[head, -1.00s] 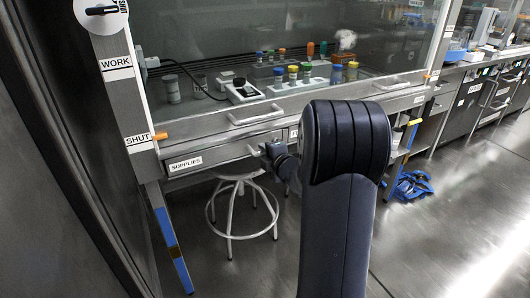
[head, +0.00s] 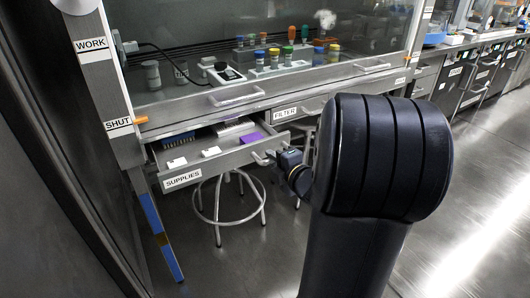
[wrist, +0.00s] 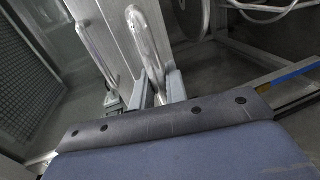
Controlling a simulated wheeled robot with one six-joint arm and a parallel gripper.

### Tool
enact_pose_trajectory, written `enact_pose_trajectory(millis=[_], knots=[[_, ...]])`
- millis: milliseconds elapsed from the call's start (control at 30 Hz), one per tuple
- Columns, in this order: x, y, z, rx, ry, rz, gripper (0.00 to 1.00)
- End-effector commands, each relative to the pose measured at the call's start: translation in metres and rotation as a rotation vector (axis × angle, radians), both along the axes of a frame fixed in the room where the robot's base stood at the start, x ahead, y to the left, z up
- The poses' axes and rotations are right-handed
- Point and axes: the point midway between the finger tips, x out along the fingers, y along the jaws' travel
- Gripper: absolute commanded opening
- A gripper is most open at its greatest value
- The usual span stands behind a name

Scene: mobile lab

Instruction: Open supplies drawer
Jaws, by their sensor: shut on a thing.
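The supplies drawer (head: 228,161), with its "SUPPLIES" label (head: 182,179) on the front, stands pulled out below the hood's work surface. Inside it are a blue rack (head: 178,142), white pieces (head: 211,152) and a purple box (head: 250,138). My gripper (head: 274,158) is shut on the drawer handle (head: 261,159) at the right part of the front. My own arm hides the area right of the gripper.
The "FILTER" drawer (head: 300,111) beside it is shut. A round stool (head: 228,205) stands under the supplies drawer. The hood's sash handle (head: 236,97) is above. A post with a blue strip (head: 160,238) stands at the left. Open floor lies to the right.

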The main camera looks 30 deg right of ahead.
Motion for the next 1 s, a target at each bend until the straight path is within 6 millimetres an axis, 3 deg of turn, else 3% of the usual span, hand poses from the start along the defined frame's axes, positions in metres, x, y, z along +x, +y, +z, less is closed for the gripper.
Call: enact_pose_trajectory(millis=[200,567,600,767,1000], knots=[[-0.0131,-0.0007,-0.0004,-0.001,0.001,-0.001,0.0],[-0.0138,-0.0005,-0.0004,0.0,0.001,0.0,0.0],[-0.0138,-0.0005,-0.0004,0.0,0.001,0.0,0.17],[-0.0136,-0.0005,-0.0003,0.0,0.0,0.0,0.31],[-0.0138,-0.0006,0.0001,0.0,0.0,0.0,0.32]])
